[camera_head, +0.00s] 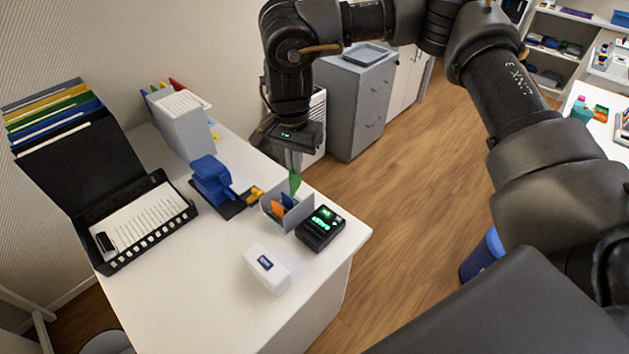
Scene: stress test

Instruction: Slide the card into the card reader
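My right gripper (293,163) points down over the white desk, at the grey card holder (299,214). A green card (295,183) is between its fingertips, and the fingers look shut on it. The card's lower end is at or just above the holder; I cannot tell whether it still touches it. An orange card (277,208) and a blue card (288,200) stand in the holder. The black card reader (320,230), with a lit green display, stands just right of the holder. My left gripper is not in view.
On the white desk (190,300) are a white box (267,268) in front, a blue device (211,180) on a dark base, a black paper tray (170,185) and a file holder (185,125). The front of the desk is clear. A grey cabinet (345,105) stands behind.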

